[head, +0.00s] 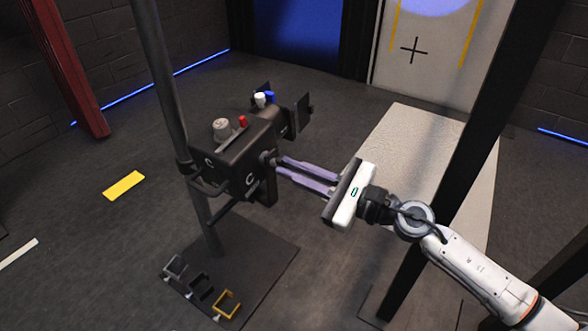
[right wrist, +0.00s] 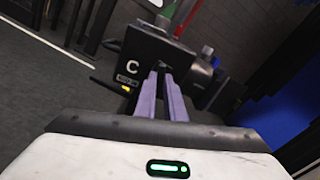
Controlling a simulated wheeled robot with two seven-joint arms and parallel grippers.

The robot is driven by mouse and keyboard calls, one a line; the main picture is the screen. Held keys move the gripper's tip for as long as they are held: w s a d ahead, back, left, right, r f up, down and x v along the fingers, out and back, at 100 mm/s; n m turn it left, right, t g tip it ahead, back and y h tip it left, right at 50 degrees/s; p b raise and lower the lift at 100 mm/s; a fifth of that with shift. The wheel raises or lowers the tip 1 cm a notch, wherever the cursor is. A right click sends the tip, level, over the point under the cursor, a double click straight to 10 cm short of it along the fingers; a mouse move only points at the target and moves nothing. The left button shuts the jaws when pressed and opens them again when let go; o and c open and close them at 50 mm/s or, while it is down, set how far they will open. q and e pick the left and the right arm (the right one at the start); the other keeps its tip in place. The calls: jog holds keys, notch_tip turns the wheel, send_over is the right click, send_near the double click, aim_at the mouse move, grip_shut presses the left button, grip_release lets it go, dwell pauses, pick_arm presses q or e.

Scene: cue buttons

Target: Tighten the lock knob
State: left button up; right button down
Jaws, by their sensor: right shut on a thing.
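A black box-like head (head: 232,165) with white C marks is mounted on a grey pole; it also shows in the right wrist view (right wrist: 135,52). A small black knob (head: 268,158), which looks like the lock knob, sticks out of its right side. My right gripper (head: 281,165) reaches in from the right with its two long purple fingers, their tips at this knob. It is shut on the knob. In the right wrist view the fingertips (right wrist: 162,69) are close together at the box and largely hide the knob. My left gripper is not in view.
On the box stand a grey knob (head: 221,127), a red button (head: 242,121), and white (head: 260,100) and blue (head: 270,96) caps. Grey, black and yellow brackets (head: 228,304) sit on the base plate (head: 262,262). A dark post (head: 440,190) stands close by my right arm.

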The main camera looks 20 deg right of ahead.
jog(key=shift+m+p, duration=0.35)
jog(key=shift+m, duration=0.45)
jog(key=shift+r+m+p, duration=0.1)
jog(key=shift+m+p, duration=0.3)
jog(key=shift+m, duration=0.3)
jog(key=m+p, duration=0.1)
jog(key=m, duration=0.1)
jog(key=shift+m, duration=0.4)
jog(key=m+p, duration=0.4)
jog(key=m, duration=0.3)
jog(key=m+p, duration=0.4)
jog(key=m, duration=0.3)
jog(key=shift+w+d+p, duration=0.15)
jog(key=shift+p, duration=0.25)
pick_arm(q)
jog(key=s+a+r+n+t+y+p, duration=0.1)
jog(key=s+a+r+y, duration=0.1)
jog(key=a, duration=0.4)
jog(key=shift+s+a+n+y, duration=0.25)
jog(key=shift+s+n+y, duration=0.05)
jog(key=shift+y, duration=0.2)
pick_arm(e)
jog(key=shift+f+m, duration=0.25)
jog(key=shift+m, duration=1.15)
